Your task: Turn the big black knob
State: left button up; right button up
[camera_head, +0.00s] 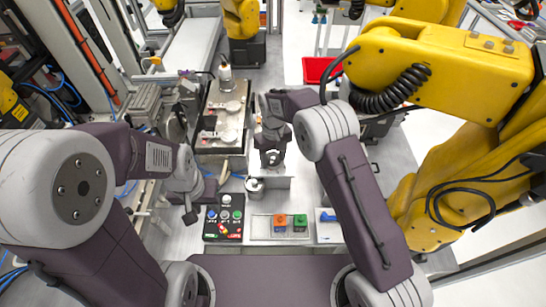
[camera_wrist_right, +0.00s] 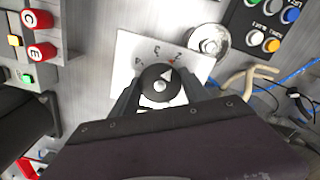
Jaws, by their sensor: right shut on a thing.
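The big black knob (camera_wrist_right: 157,84) has a white pointer and sits on a white plate (camera_wrist_right: 128,52) with printed numerals, in the right wrist view. My right gripper (camera_wrist_right: 166,92) has one finger on each side of the knob and is shut on it. In the head view my right gripper (camera_head: 271,152) reaches down at the middle, and I cannot clearly make out the knob there. My left gripper (camera_head: 191,206) hangs at the left beside the button panel, away from the knob. Its finger opening is too small to judge.
A metal cylinder (camera_wrist_right: 208,40) stands close beside the knob plate. A black button panel (camera_head: 223,217) and a tray with orange and green blocks (camera_head: 290,223) lie in front. Red buttons (camera_wrist_right: 40,51) are at the left of the wrist view. A yellow robot arm (camera_head: 440,70) stands at right.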

aim_at(273, 158)
jog(key=n, duration=0.4)
jog(key=shift+r+p, duration=0.1)
jog(key=shift+p, duration=0.25)
jog(key=shift+w+n, duration=0.1)
jog(key=shift+n, duration=1.8)
jog(key=o, duration=1.3)
jog(key=shift+o, duration=0.2)
jog(key=shift+r, duration=0.35)
notch_tip(273, 158, up, 8)
jog(key=shift+r+b, duration=0.15)
jog(key=shift+b, duration=0.55)
